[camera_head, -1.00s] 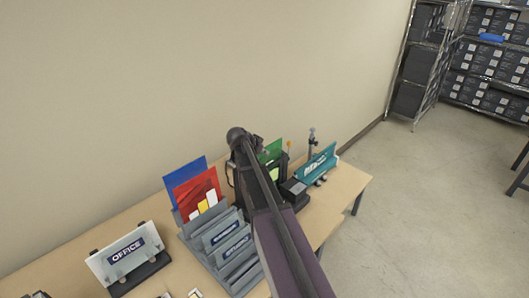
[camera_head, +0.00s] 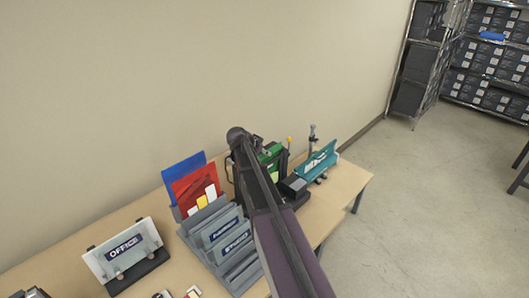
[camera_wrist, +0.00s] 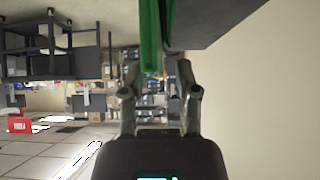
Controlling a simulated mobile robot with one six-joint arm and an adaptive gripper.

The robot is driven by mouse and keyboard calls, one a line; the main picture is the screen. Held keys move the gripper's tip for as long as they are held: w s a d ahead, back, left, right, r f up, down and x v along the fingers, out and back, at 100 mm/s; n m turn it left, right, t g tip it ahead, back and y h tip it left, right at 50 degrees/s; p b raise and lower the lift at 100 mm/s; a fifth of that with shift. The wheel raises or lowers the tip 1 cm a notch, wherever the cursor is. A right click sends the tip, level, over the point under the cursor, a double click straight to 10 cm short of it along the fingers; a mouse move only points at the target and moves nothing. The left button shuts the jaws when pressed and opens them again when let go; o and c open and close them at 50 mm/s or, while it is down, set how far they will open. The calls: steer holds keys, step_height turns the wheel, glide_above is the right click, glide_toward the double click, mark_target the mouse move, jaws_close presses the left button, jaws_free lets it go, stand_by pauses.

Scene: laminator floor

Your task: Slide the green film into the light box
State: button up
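The green film (camera_head: 272,151) stands at the black light box (camera_head: 284,158) near the right part of the table, partly hidden behind my arm. In the wrist view the film (camera_wrist: 150,38) shows as a narrow upright green strip between my fingers. My gripper (camera_wrist: 156,62) has its two fingers apart, one on each side of the strip; contact at the tips is hard to make out. In the head view my gripper is hidden behind my arm. How deep the film sits in the box is hidden.
A grey sorter (camera_head: 222,238) with labelled slots holds blue (camera_head: 182,171) and red (camera_head: 193,187) films to the left. An OFFICE sign holder (camera_head: 126,250) stands farther left. A teal device (camera_head: 318,160) stands right of the box. The wall is close behind.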

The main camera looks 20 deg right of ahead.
steer(key=shift+r, duration=0.15)
stand_by(0.3)
step_height(320, 180, up, 19)
steer(key=p, duration=1.9)
stand_by(0.6)
